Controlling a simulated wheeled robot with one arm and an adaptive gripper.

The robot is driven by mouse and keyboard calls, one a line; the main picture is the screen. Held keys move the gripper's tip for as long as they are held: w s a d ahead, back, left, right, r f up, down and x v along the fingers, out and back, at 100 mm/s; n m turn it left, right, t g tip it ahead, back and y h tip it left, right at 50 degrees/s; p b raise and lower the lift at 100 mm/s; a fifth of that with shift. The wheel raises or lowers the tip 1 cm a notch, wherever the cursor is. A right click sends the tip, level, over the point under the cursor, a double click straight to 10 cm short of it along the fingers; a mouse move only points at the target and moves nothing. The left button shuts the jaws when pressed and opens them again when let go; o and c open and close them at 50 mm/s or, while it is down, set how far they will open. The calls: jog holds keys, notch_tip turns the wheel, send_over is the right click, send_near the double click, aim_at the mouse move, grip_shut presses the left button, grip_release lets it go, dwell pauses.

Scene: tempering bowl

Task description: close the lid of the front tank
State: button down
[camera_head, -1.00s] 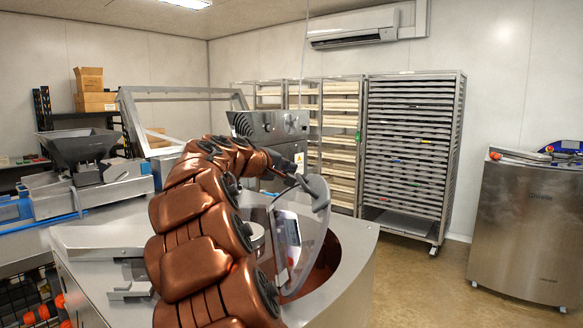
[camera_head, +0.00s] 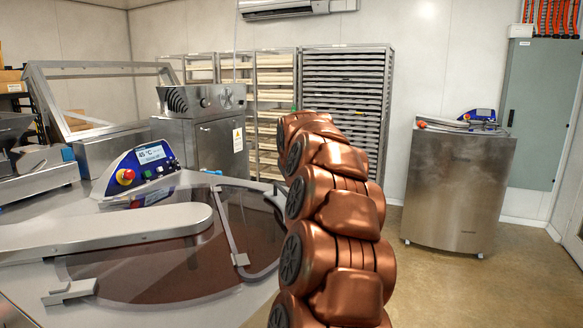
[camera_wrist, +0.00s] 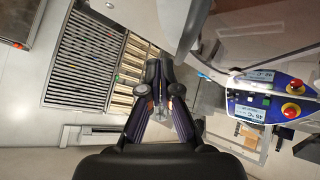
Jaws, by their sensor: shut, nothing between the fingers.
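The front tank (camera_head: 190,298) is in the lower left of the head view. Its clear lid (camera_head: 185,262) appears to lie flat across the opening, with brown showing through it. A thin metal strip (camera_head: 231,228) crosses the lid near its right side. I cannot tell whether the rim touches all round. My gripper (camera_wrist: 155,72) shows shut and empty in the wrist view, in the air clear of the lid. In the head view it is hidden behind my copper-coloured arm.
A blue control panel (camera_head: 148,168) with a red knob stands behind the lid. A grey machine (camera_head: 205,140) and tray racks (camera_head: 345,90) are farther back. A steel cabinet (camera_head: 457,190) stands at right. The floor between is clear.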

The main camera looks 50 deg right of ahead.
jog(key=shift+m+t+y, duration=0.4)
jog(key=shift+m+y, duration=0.1)
jog(key=shift+y, duration=0.2)
jog(key=f, duration=0.1)
jog(key=d+f, duration=0.1)
jog(key=f, duration=0.1)
jog(key=s+f+b, duration=0.1)
jog(key=shift+d+f, duration=0.3)
jog(key=shift+f, duration=0.05)
jog(key=shift+d+f+t+y, duration=0.1)
jog(key=shift+f+t+y, duration=0.2)
jog(key=shift+f, duration=0.6)
jog(key=shift+r, duration=0.55)
notch_tip(320, 180, up, 3)
jog(key=shift+f+p, duration=0.1)
jog(key=shift+p, duration=0.4)
jog(key=b+v, duration=0.2)
jog(key=v, duration=0.8)
jog(key=shift+s, duration=0.2)
